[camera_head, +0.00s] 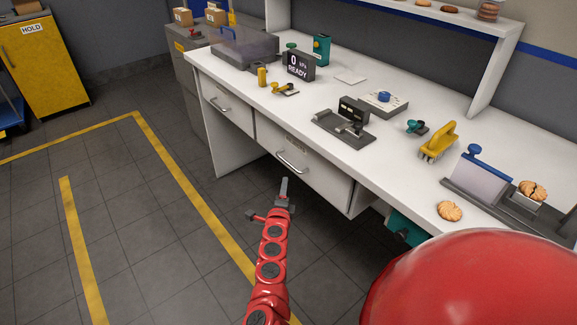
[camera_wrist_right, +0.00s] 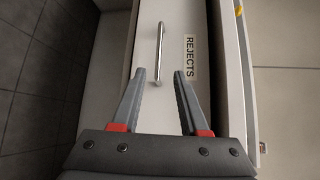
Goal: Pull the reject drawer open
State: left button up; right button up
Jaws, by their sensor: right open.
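The reject drawer (camera_head: 318,178) is a white front under the long workbench, with a metal bar handle (camera_head: 291,163). In the right wrist view the drawer front (camera_wrist_right: 172,30) carries a REJECTS label (camera_wrist_right: 190,58) beside the handle (camera_wrist_right: 159,45). The drawer looks shut or nearly so; I cannot tell whether it stands slightly out. My right gripper (camera_head: 284,188) is just in front of and below the handle in the head view. It is open, and in the right wrist view its fingertips (camera_wrist_right: 160,74) lie on either side of the handle's near end, not closed on it. My left gripper is out of view.
Another drawer (camera_head: 226,104) is to the left under the white worktop (camera_head: 345,92). On top are a READY display (camera_head: 299,66), a yellow brush (camera_head: 438,141), a biscuit (camera_head: 450,211) and several tools. The floor (camera_head: 140,220) in front is open, with yellow lines.

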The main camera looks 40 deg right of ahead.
jog(key=shift+b+x, duration=1.95)
jog(key=shift+x, duration=5.6)
jog(key=shift+s+f, duration=0.1)
jog(key=shift+f, duration=0.05)
grip_shut()
